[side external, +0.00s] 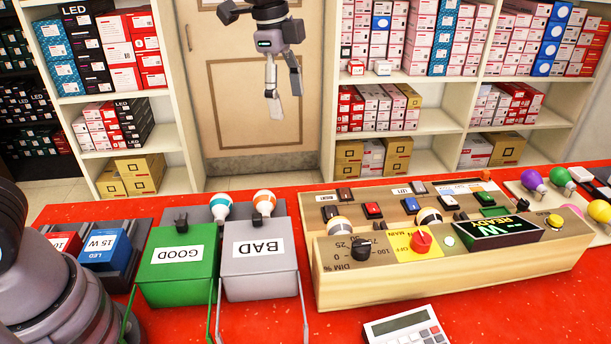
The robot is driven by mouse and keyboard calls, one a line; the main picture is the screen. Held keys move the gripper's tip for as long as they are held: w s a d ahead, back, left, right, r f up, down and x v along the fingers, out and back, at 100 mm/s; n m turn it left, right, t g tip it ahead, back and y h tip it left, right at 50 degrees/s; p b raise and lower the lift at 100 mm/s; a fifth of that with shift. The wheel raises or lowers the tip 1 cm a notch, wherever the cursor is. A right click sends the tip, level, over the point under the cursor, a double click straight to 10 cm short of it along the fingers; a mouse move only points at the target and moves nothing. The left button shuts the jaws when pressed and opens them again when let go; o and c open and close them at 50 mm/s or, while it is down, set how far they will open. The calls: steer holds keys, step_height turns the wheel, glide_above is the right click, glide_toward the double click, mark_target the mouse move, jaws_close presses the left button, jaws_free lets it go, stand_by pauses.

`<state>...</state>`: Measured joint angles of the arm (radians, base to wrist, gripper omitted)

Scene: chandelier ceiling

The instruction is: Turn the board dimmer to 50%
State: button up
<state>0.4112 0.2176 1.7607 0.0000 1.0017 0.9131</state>
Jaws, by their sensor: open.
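The board dimmer is a black knob (361,249) at the left of the wooden test board's (430,278) sloped face. The knob's exact pointer setting is too small to tell. My gripper (284,103) hangs in the air at top centre, fingers pointing down, open and empty. It is well above and behind the board, in front of the door, and touches nothing.
A red knob on a yellow plate (421,241) sits right of the dimmer, then a READY display (490,232). A green GOOD bin (177,270) and grey BAD bin (260,262) stand left. A calculator (405,328) lies in front. Bulbs (533,181) are at right.

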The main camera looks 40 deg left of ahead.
mark_target(363, 246)
steer(key=w+d+f+m+g, duration=0.1)
steer(key=w+d+f+m, duration=0.1)
steer(key=d+f+m, duration=0.3)
steer(key=w+d+f+m+g, duration=0.1)
steer(key=w+d+f+m, duration=0.1)
steer(key=d+f, duration=0.55)
steer(key=shift+y, duration=0.4)
steer(key=f, duration=1.3)
steer(key=shift+w+d, duration=0.15)
steer(key=shift+w, duration=0.05)
jaws_close()
